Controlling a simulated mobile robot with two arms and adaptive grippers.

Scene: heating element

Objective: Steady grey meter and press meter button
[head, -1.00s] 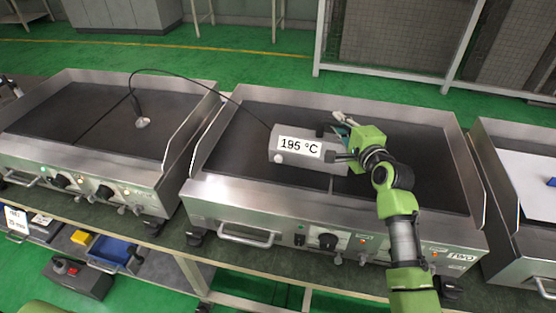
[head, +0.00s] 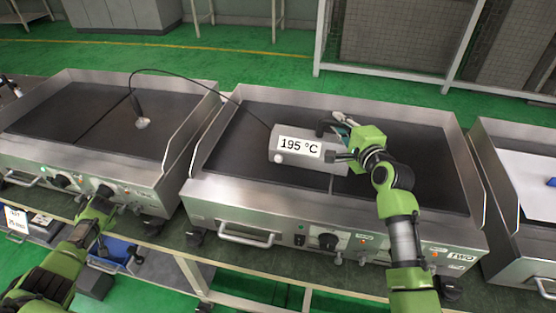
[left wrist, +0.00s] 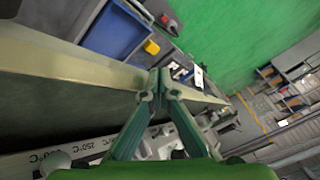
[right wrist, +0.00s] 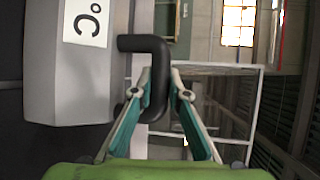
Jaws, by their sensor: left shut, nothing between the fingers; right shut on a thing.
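The grey meter (head: 317,165) is a box with a white display reading 195 °C. It is on the middle griddle, with a round white button (head: 278,158) at its front lower left. My right gripper (head: 338,144) is at the meter's right end, shut on its black handle (right wrist: 155,75); the right wrist view shows the handle between the fingers. My left gripper (left wrist: 160,85) is shut and empty. In the head view it is low at the left, by the left griddle's front, well apart from the meter and its button.
A black cable runs from the meter to a probe (head: 141,122) standing on the left griddle (head: 60,118). The middle griddle (head: 245,202) has raised side walls and front knobs. A blue bin (left wrist: 112,32) and a yellow block (left wrist: 151,47) are on the shelf below.

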